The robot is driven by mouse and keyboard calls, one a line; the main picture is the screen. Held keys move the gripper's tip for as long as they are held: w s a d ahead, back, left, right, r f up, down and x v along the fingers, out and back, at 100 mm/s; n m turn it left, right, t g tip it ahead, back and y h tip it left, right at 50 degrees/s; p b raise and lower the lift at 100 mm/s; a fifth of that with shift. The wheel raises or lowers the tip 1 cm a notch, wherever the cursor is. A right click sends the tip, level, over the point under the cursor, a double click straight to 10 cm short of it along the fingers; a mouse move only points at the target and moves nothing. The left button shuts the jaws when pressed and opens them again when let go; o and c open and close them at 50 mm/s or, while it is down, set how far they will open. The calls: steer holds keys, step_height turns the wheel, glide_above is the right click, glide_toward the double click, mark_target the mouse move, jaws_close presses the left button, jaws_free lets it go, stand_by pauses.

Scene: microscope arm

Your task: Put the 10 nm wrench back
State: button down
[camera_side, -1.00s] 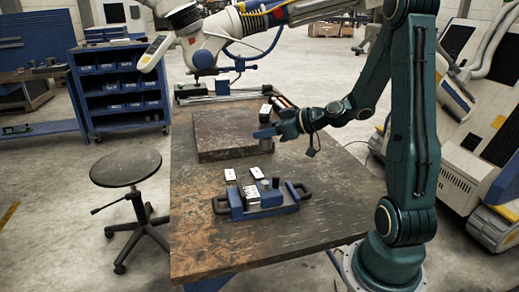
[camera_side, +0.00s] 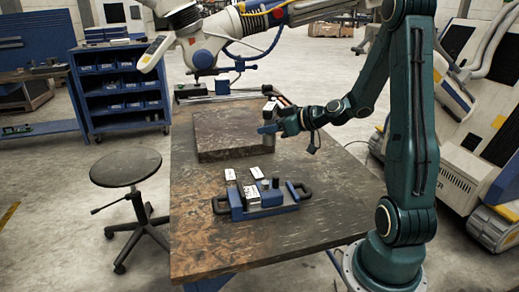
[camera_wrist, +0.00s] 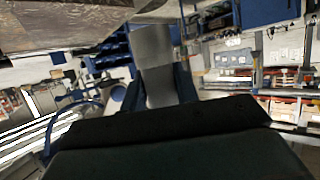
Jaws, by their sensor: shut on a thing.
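My gripper (camera_side: 268,130) is over the right edge of the raised slab, shut on a grey cylindrical piece (camera_side: 267,143) that hangs down from it. In the wrist view the grey piece (camera_wrist: 153,62) stands between the two dark fingers. I take it to be the wrench, but no marking on it can be read. A blue holder (camera_side: 237,212) with black handles lies on the table, in front of and below my gripper. The held piece is apart from the holder.
The thick slab (camera_side: 225,135) lies on the worn table (camera_side: 215,240). Two white cards (camera_side: 230,174) lie between slab and holder. A white arm-like machine (camera_side: 225,40) reaches over the back of the table. The front of the table is clear. A stool (camera_side: 126,167) stands left.

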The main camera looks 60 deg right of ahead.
steer(key=d+f+m+g+h, duration=0.1)
steer(key=d+f+m+h, duration=0.25)
steer(key=d, duration=0.45)
steer(key=d+f+m+g+h, duration=0.1)
steer(key=d+f+m+h, duration=0.3)
steer(key=d, duration=0.3)
steer(key=shift+s+d+r+m+g+h, duration=1.2)
steer(key=shift+d+m+g+h, duration=1.8)
steer(key=shift+d, duration=0.8)
steer(key=s+r+m+g+y, duration=0.1)
steer(key=s+r+m+g, duration=0.4)
steer(key=r+m+g, duration=0.6)
steer(key=shift+w+f+m+g+y, duration=0.15)
steer(key=shift+f+g, duration=0.2)
steer(key=shift+f, duration=4.2)
steer(key=shift+f+m+g, duration=0.15)
steer(key=shift+f+g, duration=0.25)
steer(key=shift+f, duration=4.15)
steer(key=shift+w+f+m+g+y, duration=0.15)
steer(key=shift+f+g, duration=0.2)
steer(key=shift+f, duration=4.2)
steer(key=shift+s+f, duration=0.1)
